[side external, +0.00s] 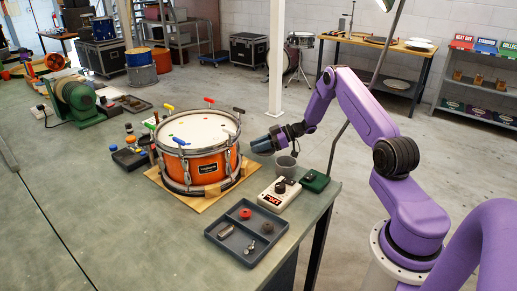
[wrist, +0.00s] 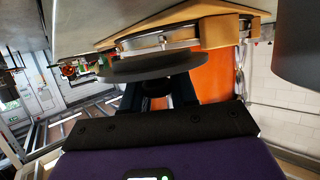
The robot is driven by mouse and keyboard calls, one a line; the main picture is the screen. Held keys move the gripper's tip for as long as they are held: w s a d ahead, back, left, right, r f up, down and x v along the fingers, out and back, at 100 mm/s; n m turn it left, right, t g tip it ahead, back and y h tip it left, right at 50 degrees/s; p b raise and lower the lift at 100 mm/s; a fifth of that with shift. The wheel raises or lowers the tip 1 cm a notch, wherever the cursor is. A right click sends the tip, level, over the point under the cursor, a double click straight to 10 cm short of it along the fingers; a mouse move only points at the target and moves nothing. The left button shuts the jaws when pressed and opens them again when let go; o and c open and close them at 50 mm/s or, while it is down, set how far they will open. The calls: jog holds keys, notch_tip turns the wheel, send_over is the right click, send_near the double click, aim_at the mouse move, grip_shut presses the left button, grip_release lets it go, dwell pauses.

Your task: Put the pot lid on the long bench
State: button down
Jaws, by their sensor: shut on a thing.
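The pot lid (wrist: 150,66) is a dark grey round disc, seen nearly edge-on in the wrist view. My gripper (wrist: 154,90) is shut on its dark knob, between the two fingers. In the side view my gripper (side external: 266,146) is held off the drum's right side, above the near-right end of the long bench (side external: 130,215). The lid is hard to make out there. The long bench has a grey-green top. A grey open pot (side external: 286,165) stands near its right edge, below my gripper.
An orange drum (side external: 197,160) on a wooden board stands close left of my gripper. A white meter box (side external: 279,193), a green box (side external: 315,181) and a grey parts tray (side external: 244,232) lie in front. The bench's front left is clear.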

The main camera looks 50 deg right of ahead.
jog(key=shift+f, duration=0.55)
jog(key=shift+f, duration=0.6)
jog(key=c, duration=0.9)
grip_release()
jog(key=shift+r, duration=0.55)
jog(key=v, duration=0.2)
jog(key=shift+s+d+r, duration=0.15)
jog(key=shift+d+r, duration=0.05)
notch_tip(320, 180, up, 6)
jog(key=shift+s+d+r, duration=0.1)
jog(key=shift+s+d, duration=0.05)
jog(key=shift+r, duration=0.45)
